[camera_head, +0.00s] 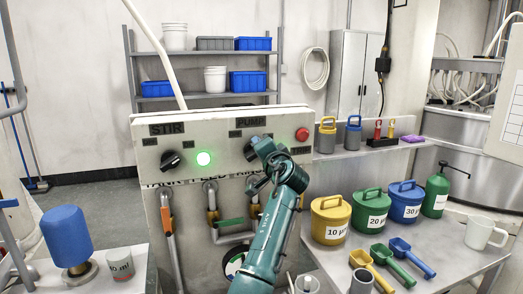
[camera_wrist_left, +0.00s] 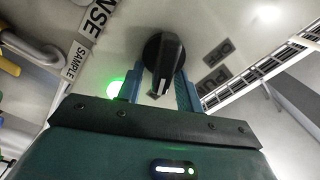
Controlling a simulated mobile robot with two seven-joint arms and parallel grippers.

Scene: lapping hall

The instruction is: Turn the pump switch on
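The pump switch is a black rotary knob on the cream control panel (camera_head: 225,135), below the PUMP label (camera_head: 250,122). In the head view my left gripper (camera_head: 256,146) is at this knob and mostly covers it. In the left wrist view the knob (camera_wrist_left: 163,58) sits just beyond the fingertips, its pointer bar slanting slightly. My left gripper (camera_wrist_left: 160,85) is open, one finger on each side of the bar, with gaps showing; contact is unclear. A green light (camera_head: 204,158) glows left of the knob. My right gripper is not in view.
The STIR knob (camera_head: 170,160) and a red button (camera_head: 302,134) are on the same panel. Pipes and an orange-handled valve (camera_head: 167,222) are below. A yellow bucket (camera_head: 331,219), other coloured containers and scoops crowd the right bench. A blue-topped object (camera_head: 66,235) stands at left.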

